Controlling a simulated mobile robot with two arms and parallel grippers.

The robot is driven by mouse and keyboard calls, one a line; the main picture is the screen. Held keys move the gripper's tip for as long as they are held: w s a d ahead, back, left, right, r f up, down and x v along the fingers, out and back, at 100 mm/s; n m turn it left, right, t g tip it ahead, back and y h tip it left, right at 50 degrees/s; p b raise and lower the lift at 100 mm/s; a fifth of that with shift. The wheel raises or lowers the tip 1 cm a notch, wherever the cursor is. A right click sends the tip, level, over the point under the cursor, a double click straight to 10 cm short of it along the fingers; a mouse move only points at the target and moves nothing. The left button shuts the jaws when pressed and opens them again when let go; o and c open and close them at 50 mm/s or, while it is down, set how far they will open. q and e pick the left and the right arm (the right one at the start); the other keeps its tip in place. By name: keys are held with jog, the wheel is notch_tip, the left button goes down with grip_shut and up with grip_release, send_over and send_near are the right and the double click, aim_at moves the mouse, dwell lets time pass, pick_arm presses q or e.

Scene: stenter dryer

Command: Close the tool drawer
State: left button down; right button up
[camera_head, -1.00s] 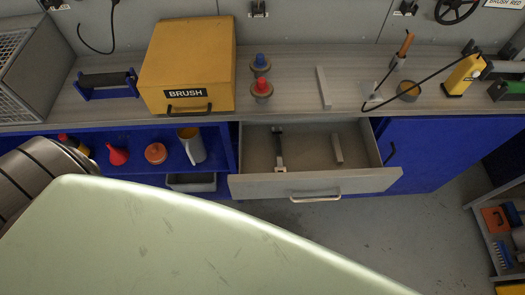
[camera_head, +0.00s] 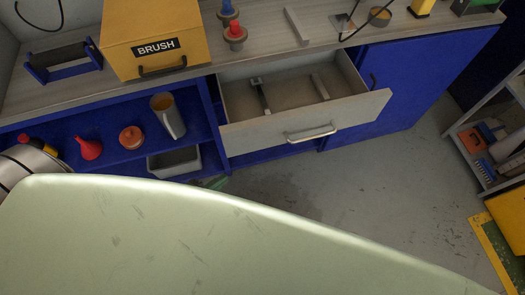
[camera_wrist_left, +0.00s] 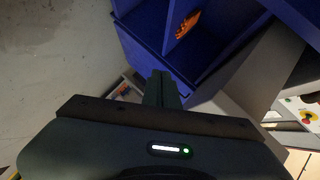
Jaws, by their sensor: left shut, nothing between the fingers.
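The tool drawer (camera_head: 290,132) is pulled well out from under the workbench in the head view. Its grey front carries a pale bar handle (camera_head: 311,134). Two long tools (camera_head: 261,95) (camera_head: 320,88) lie inside, apart from each other. My left gripper (camera_wrist_left: 163,86) is shut and empty in the left wrist view, with dark fingers pointing towards a blue cabinet (camera_wrist_left: 155,55). In the head view its fingers are mostly hidden; a small green piece (camera_head: 215,183) below the drawer's left end is too covered to identify. No contact with the drawer shows. My right gripper is not in view.
A yellow BRUSH box (camera_head: 150,38) stands on the bench. Floor (camera_head: 350,185) before the drawer is clear. A shelf (camera_head: 480,140) stands right.

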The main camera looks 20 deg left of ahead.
pick_arm(q)
jog(key=d+r+m+t+h+b, duration=0.1)
jog(key=d+r+m+h+b, duration=0.15)
jog(key=r+m, duration=0.3)
jog(key=d+r+m+h+b, duration=0.1)
jog(key=d+r+m+h, duration=0.3)
jog(key=r, duration=0.3)
jog(key=w+d, duration=0.1)
jog(key=w, duration=0.2)
jog(key=w+d+b, duration=0.1)
jog(key=w+d, duration=0.1)
jog(key=w, duration=0.2)
jog(key=w+d, duration=0.1)
jog(key=w, duration=0.3)
jog(key=shift+d+r+b, duration=0.2)
jog(key=shift+b, duration=0.1)
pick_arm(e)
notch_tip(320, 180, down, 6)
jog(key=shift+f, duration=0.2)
